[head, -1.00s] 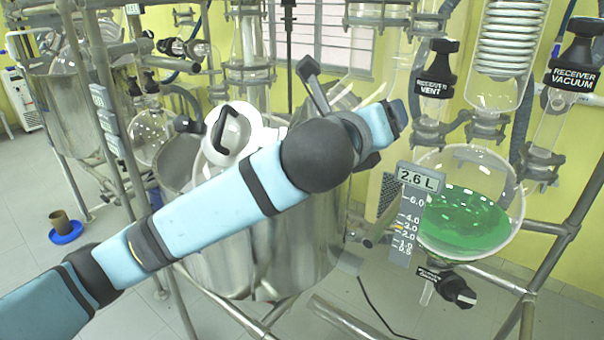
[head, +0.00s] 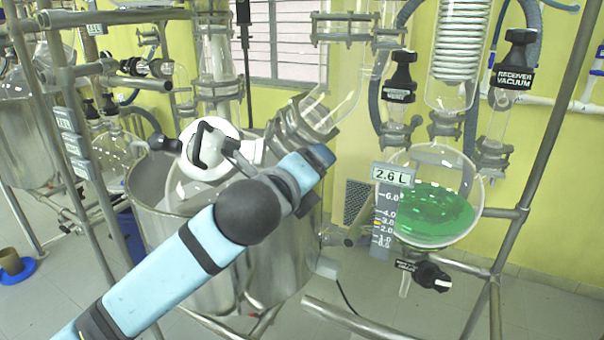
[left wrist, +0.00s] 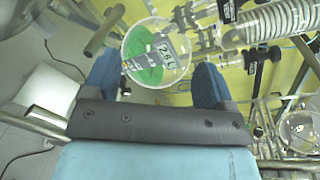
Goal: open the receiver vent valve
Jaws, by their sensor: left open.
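The receiver vent valve has a black knob (head: 402,72) above a black "RECEIVER VENT" label, on glassware right of centre in the head view. It stands above the round glass receiver (head: 437,200), which holds green liquid and shows again in the left wrist view (left wrist: 155,52). My left gripper (head: 318,158) is left of and below the vent knob, apart from it. In the left wrist view its two blue fingers (left wrist: 155,72) are spread with nothing between them. The knob's turn position is hard to tell. My right gripper is not in view.
The receiver vacuum knob (head: 516,52) stands to the right of the vent, with a glass coil condenser (head: 460,45) between them. A level scale reading 2.6 L (head: 392,177) hangs before the receiver. A steel vessel (head: 160,225) stands behind my left arm.

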